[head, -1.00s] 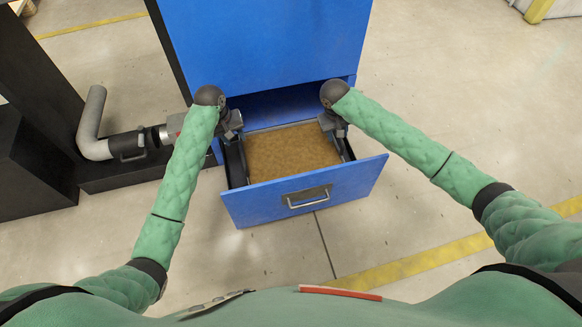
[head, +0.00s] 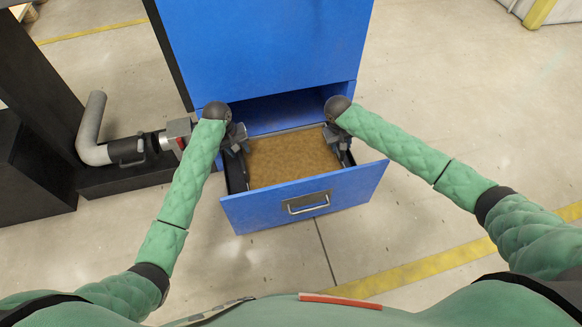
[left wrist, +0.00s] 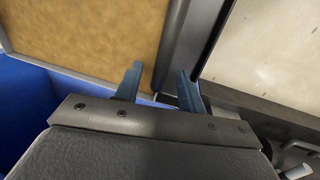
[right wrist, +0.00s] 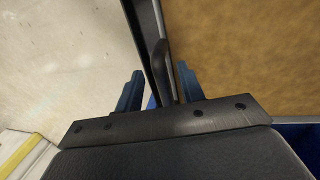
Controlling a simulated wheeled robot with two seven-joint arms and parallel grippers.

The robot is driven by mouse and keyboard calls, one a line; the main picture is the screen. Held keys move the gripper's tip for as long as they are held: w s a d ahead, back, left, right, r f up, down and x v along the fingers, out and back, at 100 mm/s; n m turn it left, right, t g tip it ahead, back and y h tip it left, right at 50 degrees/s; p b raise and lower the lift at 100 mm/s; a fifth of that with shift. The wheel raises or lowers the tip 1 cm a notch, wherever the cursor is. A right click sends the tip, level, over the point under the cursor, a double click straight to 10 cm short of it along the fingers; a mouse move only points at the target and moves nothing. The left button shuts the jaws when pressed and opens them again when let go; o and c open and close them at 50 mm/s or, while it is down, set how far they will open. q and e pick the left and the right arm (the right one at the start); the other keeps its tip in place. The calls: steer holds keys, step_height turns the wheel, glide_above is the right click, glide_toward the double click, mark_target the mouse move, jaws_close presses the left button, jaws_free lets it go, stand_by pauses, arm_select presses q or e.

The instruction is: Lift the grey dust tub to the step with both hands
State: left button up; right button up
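The grey dust tub (head: 290,131), filled level with brown dust, sits in the pulled-out blue drawer. Its far rim also shows in the left wrist view (left wrist: 75,75). My left gripper (head: 244,151) is at the tub's left side, fingers apart; in the left wrist view a dark side wall lies between and beyond them. My right gripper (head: 344,151) is at the right side, open, with a dark upright handle (right wrist: 160,72) between its fingers, gaps showing. Whether either finger pair touches is unclear. I cannot identify the step.
The blue cabinet (head: 265,50) stands directly behind the drawer. The drawer front (head: 305,200) with its metal handle faces me. A grey pipe (head: 92,130) and a black low base (head: 125,176) are at the left. The floor to the right is clear.

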arm_select(q)
steer(key=shift+d+f, duration=0.2)
steer(key=shift+f, duration=0.95)
arm_select(e)
steer(key=shift+d+f, duration=0.2)
steer(key=shift+f, duration=0.95)
arm_select(q)
jaws_close()
arm_select(e)
jaws_close()
arm_select(q)
steer(key=shift+w+r, duration=0.1)
steer(key=shift+r, duration=0.15)
arm_select(e)
steer(key=shift+w+r, duration=0.15)
steer(key=shift+r, duration=0.1)
